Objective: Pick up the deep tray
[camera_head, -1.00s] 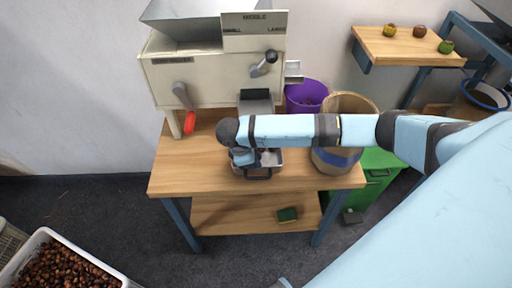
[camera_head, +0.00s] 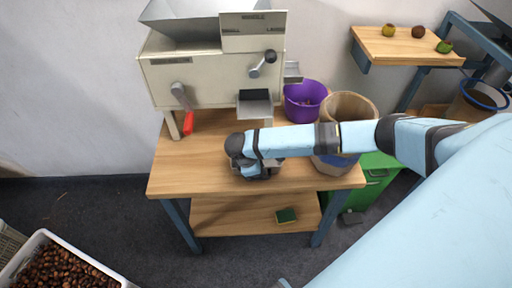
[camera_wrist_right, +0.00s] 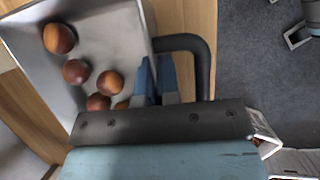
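The deep tray (camera_wrist_right: 112,35) is a grey metal box with a black loop handle (camera_wrist_right: 204,70) on one side. In the right wrist view several brown chestnuts (camera_wrist_right: 76,71) lie in it. In the head view it sits on the wooden table below the machine's chute, mostly hidden by my right gripper (camera_head: 258,172). In the right wrist view the blue fingers of my right gripper (camera_wrist_right: 157,80) are at the tray's handle-side wall, inside the handle loop. They look close together, but whether they are clamped on the wall is unclear. My left gripper is not in view.
The cream sorting machine (camera_head: 210,75) with its chute (camera_head: 255,104) stands behind. A purple bucket (camera_head: 303,112) and a brown bucket (camera_head: 345,105) are on the right. A white crate of chestnuts (camera_head: 110,270) is at lower left. The table's left part (camera_head: 185,165) is clear.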

